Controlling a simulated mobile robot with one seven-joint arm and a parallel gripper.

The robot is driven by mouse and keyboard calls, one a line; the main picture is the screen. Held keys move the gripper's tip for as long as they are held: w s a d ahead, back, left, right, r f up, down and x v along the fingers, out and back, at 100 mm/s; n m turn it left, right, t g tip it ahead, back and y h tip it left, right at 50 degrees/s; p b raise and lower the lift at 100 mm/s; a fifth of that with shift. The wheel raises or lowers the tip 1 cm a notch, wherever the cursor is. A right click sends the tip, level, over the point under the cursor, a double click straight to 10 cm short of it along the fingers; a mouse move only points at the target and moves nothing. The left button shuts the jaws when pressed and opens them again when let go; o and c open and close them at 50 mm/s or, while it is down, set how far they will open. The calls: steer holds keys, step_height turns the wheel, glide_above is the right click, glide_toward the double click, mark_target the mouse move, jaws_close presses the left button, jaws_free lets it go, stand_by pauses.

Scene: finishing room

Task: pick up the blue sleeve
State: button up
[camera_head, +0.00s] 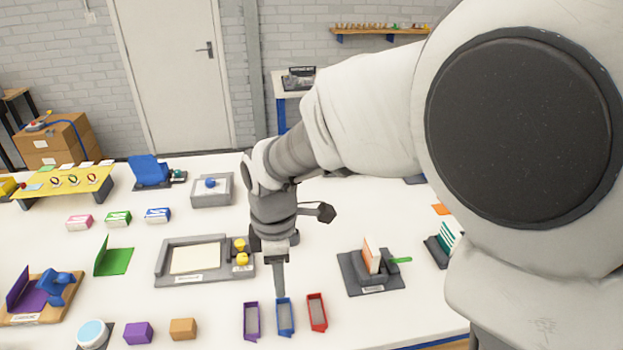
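The blue sleeve (286,331) is a narrow, open-topped piece with a grey inside. It lies at the front of the white table, between a purple sleeve (251,334) and a red sleeve (318,326). My gripper (279,290) points down, with its fingertips at the far end of the blue sleeve in the picture. The fingers show edge-on as one grey strip, so I cannot tell whether they are apart or touch the sleeve. No sleeve is seen held.
A grey tray (162,268) with yellow pieces beside it stands left of my gripper. A dark grey holder (385,284) with upright cards stands to the right. Purple and brown blocks (183,329) sit at the front left. Bare table surrounds the sleeves.

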steer(key=f, duration=0.1)
glide_above(286, 330)
steer(key=f, duration=1.1)
steer(key=shift+a+f, duration=0.3)
steer(key=shift+f, duration=0.05)
steer(key=f, duration=0.3)
steer(key=shift+d+f+p, duration=0.3)
steer(key=shift+d+f, duration=0.05)
steer(key=shift+f, duration=0.75)
jaws_close()
